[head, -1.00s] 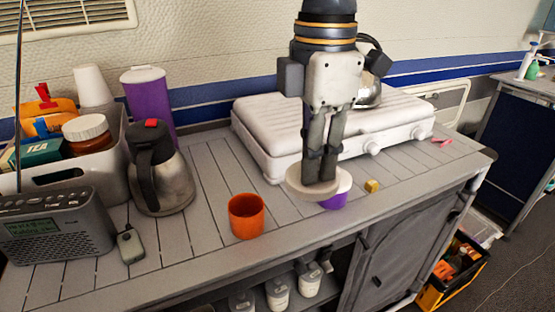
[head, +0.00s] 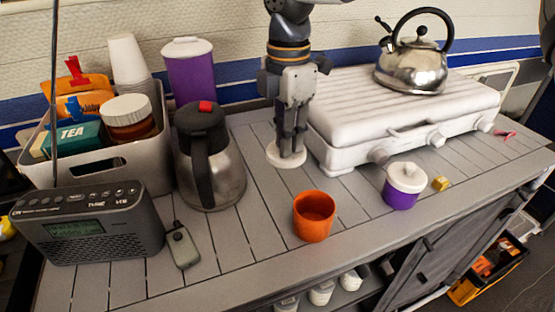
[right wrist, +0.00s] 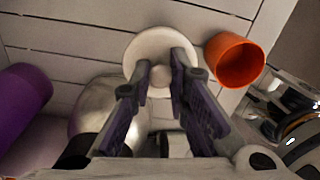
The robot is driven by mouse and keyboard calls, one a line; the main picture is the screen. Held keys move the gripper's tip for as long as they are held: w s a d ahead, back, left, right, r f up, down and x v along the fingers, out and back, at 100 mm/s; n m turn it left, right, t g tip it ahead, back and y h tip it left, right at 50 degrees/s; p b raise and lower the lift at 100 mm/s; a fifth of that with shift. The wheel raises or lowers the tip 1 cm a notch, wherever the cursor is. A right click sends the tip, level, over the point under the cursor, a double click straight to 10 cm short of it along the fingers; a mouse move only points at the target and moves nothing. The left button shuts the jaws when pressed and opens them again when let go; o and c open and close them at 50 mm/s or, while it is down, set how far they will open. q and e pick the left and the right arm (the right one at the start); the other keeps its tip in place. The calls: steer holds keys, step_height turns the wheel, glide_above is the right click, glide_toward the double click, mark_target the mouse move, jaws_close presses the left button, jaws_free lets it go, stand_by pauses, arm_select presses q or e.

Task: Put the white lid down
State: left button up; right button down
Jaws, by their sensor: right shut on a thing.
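The white lid (head: 286,158) is a round disc with a small knob, held flat at or just above the grey slatted counter. It is between the steel flask and the white stove, behind the orange cup. My right gripper (head: 290,147) points down and is shut on the lid's knob. The right wrist view shows the lid (right wrist: 150,48) with its knob between the fingertips (right wrist: 161,74). I cannot tell whether the lid touches the counter. My left gripper is not in view.
An orange cup (head: 314,216) stands in front of the lid. A steel flask (head: 213,165) stands left. The white stove (head: 375,105) bears a kettle (head: 412,68). A purple pot (head: 400,195) with a white knobbed top and a yellow cube (head: 441,183) are right. Counter between cup and pot is clear.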

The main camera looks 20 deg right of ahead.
glide_above(281, 173)
steer(key=f, duration=0.4)
steer(key=f+b, duration=0.1)
steer(key=f, duration=0.1)
steer(key=shift+s, duration=0.3)
steer(key=shift+w+d+f, duration=0.1)
steer(key=shift+w+f, duration=0.1)
steer(key=shift+f, duration=0.7)
steer(key=shift+w+f, duration=0.2)
steer(key=shift+f, duration=0.65)
steer(key=shift+f, duration=0.15)
steer(key=c, duration=1.5)
jaws_free()
steer(key=shift+c, duration=0.2)
step_height(281, 173, up, 12)
